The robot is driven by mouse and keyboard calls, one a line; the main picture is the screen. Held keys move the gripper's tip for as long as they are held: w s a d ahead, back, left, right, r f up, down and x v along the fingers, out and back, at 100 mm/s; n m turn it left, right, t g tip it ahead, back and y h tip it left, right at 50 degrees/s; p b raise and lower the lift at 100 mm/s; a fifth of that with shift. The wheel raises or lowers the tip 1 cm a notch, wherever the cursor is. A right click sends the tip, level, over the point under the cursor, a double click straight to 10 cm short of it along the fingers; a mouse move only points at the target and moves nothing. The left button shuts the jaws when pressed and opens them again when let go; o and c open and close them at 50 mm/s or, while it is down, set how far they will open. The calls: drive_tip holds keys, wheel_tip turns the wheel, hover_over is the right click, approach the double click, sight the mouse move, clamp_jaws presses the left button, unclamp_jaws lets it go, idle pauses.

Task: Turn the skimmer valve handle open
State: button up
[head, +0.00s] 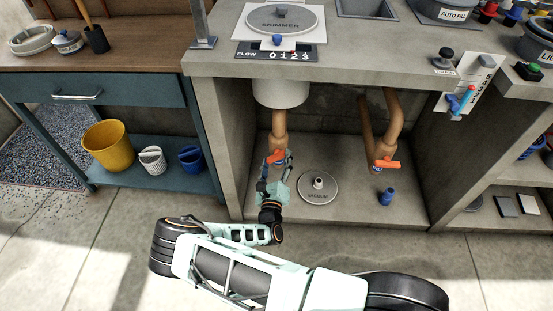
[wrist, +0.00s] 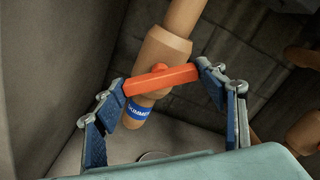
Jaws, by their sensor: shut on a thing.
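The skimmer valve handle is an orange bar (head: 274,156) on the tan pipe (head: 279,122) under the skimmer pot. In the wrist view the handle (wrist: 160,79) lies across the valve body (wrist: 162,48), slightly tilted with its right end higher. A blue band lettered SKIMMER (wrist: 138,110) circles the pipe just below it. My gripper (head: 275,163) reaches into the left side of the bay from the front. In the wrist view my gripper (wrist: 161,83) has one finger at each end of the bar and is shut on it lengthwise.
A second orange handle (head: 387,164) is on the right pipe. A round vacuum lid (head: 317,188) and a small blue fitting (head: 386,197) stand on the bay floor. Concrete walls flank the bay, and the countertop (head: 340,64) overhangs it. Buckets (head: 108,146) sit on the left shelf.

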drive_tip(key=n, duration=0.5)
drive_tip(key=shift+n, duration=2.4)
drive_tip(key=shift+d, duration=0.1)
drive_tip(key=o, duration=1.2)
drive_tip(key=shift+c, duration=0.2)
